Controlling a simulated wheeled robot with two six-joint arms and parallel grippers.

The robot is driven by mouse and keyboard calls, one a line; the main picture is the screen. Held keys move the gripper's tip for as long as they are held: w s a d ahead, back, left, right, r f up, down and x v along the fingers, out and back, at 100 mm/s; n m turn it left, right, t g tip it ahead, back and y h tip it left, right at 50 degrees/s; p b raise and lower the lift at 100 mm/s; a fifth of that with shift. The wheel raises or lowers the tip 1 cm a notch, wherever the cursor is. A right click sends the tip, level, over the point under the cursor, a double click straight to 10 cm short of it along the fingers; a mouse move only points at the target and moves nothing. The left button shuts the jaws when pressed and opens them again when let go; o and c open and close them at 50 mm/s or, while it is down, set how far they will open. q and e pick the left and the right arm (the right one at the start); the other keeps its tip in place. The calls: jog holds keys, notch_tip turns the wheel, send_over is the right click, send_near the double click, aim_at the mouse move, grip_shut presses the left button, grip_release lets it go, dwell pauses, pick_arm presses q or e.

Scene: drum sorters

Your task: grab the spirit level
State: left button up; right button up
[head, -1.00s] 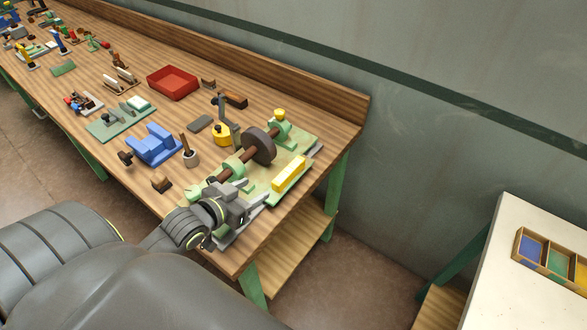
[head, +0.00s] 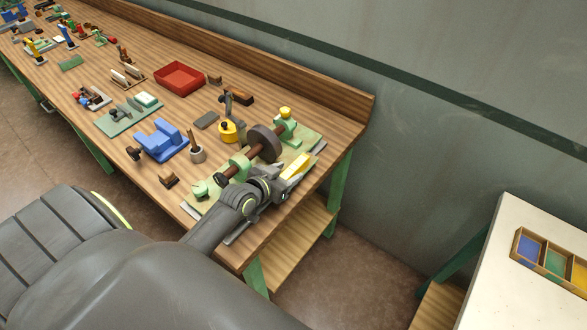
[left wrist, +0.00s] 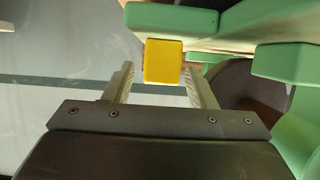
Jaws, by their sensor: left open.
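The spirit level is a yellow bar (head: 298,165) at the right end of the workbench, beside a green machine with a dark wheel. My left gripper (head: 290,178) is at the bar's near end and covers part of it. In the left wrist view the yellow end of the spirit level (left wrist: 163,62) shows between the two open fingers, with a gap visible on each side. How deep it sits between them is hard to tell. My right gripper is not in view.
The green machine with its dark wheel (head: 266,143) stands close to the left of the gripper. A yellow round object (head: 229,131), a blue vise (head: 162,141) and a red tray (head: 180,78) are farther along the bench. A white table (head: 485,255) stands at right.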

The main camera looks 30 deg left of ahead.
pick_arm(q)
jog(key=shift+x, duration=1.25)
grip_shut()
